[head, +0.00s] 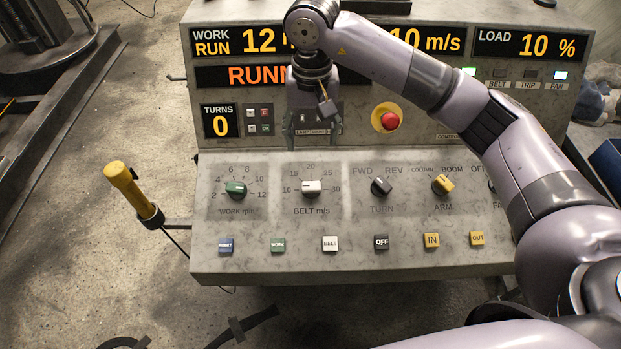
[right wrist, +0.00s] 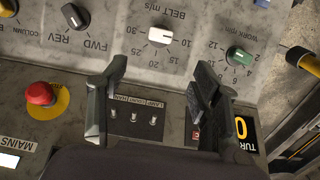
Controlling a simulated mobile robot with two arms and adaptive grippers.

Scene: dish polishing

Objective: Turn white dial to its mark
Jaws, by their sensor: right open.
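The white dial (head: 312,187) sits on the sloped panel above the label BELT m/s, inside a scale from 10 to 30. It also shows near the top of the right wrist view (right wrist: 160,36). Its pointer direction and any target mark are too small to tell. My right gripper (head: 313,130) is in front of the upright panel, above the dial in the picture. In the right wrist view its fingers (right wrist: 160,78) are spread apart with nothing between them, and the dial is beyond the tips, apart from them. My left gripper is not in view.
A green dial (head: 236,188) is left of the white one, and a black TURN dial (head: 381,186) right. A row of buttons, including a white BELT button (head: 330,243), lies below. A red stop button (head: 390,120) and small toggle switches (right wrist: 133,117) are near the gripper.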

